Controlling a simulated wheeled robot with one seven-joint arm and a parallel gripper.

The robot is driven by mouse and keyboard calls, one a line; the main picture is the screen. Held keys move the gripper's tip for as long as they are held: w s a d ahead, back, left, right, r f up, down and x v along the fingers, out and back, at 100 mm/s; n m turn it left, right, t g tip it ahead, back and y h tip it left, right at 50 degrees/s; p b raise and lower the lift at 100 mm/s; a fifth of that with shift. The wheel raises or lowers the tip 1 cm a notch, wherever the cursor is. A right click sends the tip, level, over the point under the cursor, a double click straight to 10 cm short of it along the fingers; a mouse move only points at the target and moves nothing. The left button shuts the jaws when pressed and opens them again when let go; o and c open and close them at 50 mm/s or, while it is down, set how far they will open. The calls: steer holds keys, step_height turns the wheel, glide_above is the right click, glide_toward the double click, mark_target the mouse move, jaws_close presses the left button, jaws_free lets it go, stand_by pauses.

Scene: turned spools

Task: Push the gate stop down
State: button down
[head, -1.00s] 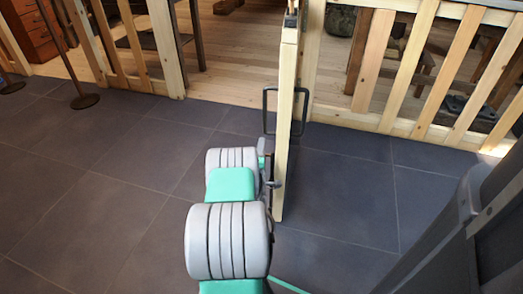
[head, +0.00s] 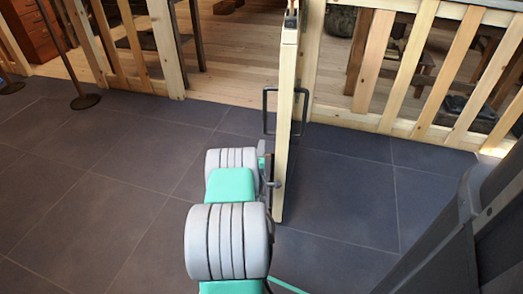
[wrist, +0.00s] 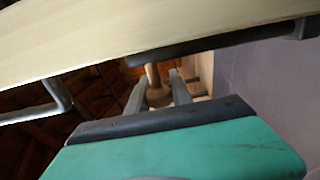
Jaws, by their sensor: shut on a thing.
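The pale wooden gate (head: 286,130) stands open, seen nearly edge-on in the head view, with a black handle (head: 267,112) on its side. In the wrist view its pale edge (wrist: 110,45) crosses the top. A turned wooden peg (wrist: 154,77) with a rounded end, which looks like the gate stop, sits between the fingers of my gripper (wrist: 158,92). My gripper is shut on it, close beside the gate. In the head view my gripper (head: 270,172) is small and partly hidden by my arm, and I cannot make out the stop there.
A slatted wooden fence (head: 420,70) runs along the back on both sides of the gate. A post on a round base (head: 85,101) stands at the far left. The dark tiled floor (head: 95,190) left of my arm is clear.

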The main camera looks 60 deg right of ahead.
steer(key=shift+f, duration=0.15)
stand_by(0.6)
step_height(320, 180, down, 3)
steer(key=b, duration=0.2)
steer(key=shift+a+f+b, duration=0.1)
steer(key=shift+f+b, duration=0.05)
steer(key=shift+b, duration=0.25)
steer(key=c, duration=1.4)
jaws_free()
steer(key=shift+f, duration=0.15)
steer(key=shift+o, duration=1.1)
steer(key=v, duration=0.7)
steer(key=shift+s+a, duration=0.15)
steer(key=shift+a, duration=0.2)
